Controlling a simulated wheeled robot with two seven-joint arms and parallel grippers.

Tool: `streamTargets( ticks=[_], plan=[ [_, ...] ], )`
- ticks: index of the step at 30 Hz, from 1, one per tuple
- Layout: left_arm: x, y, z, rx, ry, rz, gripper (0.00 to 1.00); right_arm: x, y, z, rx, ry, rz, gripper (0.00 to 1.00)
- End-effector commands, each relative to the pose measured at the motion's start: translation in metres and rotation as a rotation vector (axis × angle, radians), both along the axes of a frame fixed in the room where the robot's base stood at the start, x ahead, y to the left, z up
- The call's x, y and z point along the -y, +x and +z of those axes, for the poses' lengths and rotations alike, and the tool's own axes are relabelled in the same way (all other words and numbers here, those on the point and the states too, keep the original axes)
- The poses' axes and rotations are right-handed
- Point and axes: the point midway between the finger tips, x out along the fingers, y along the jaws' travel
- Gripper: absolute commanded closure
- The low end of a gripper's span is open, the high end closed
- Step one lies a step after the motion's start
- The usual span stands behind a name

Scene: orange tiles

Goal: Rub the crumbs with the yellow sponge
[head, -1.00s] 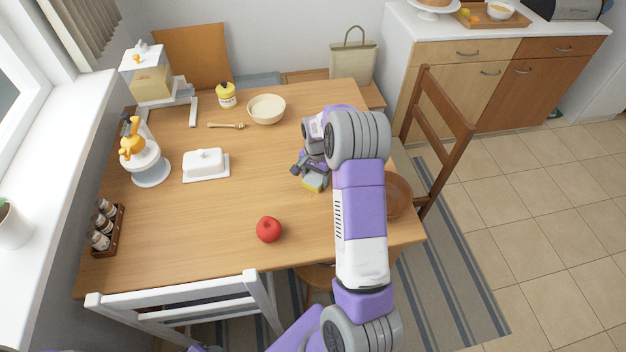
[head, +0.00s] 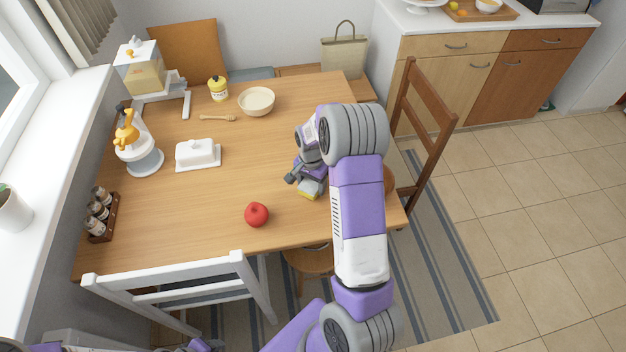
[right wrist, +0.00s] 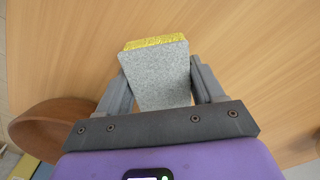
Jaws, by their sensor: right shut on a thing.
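My right gripper (head: 306,182) is low over the right part of the wooden table. It is shut on the sponge (head: 309,194), which has a yellow layer and a grey layer. In the right wrist view the sponge (right wrist: 158,75) sits between the two fingers, grey face toward the camera and yellow edge beyond. I cannot tell whether it touches the table. I cannot make out the crumbs now; the sponge and my arm may hide them. Only a small part of my left arm's end shows at the bottom edge, and its jaws cannot be made out.
A red apple (head: 256,214) is left of the sponge. A brown bowl (right wrist: 60,125) is close to the gripper, mostly hidden by my arm in the head view. A butter dish (head: 198,154), cream bowl (head: 257,101) and honey dipper (head: 217,118) stand farther off. The table's middle is clear.

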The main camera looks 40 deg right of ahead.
Motion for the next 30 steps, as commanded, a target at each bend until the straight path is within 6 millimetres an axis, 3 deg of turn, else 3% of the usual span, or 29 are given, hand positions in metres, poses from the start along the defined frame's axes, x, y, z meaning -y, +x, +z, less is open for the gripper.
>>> streamTargets(
  ticks=[1,15,21,30],
  plan=[
    [0.000,0.000,0.008,0.001,0.000,0.000,0.57,0.001,0.002,0.020,0.011,-0.003,0.001,0.66],
    [0.000,0.000,0.043,0.001,0.000,0.000,0.57,0.001,0.002,0.060,0.009,-0.004,-0.001,0.66],
    [0.000,0.000,0.052,0.001,0.000,-0.001,0.57,0.001,0.002,0.072,0.009,-0.004,0.000,0.66],
    [0.000,0.000,0.053,0.001,0.000,0.000,0.57,0.001,0.002,0.073,0.009,-0.004,0.000,0.66]
  ],
)
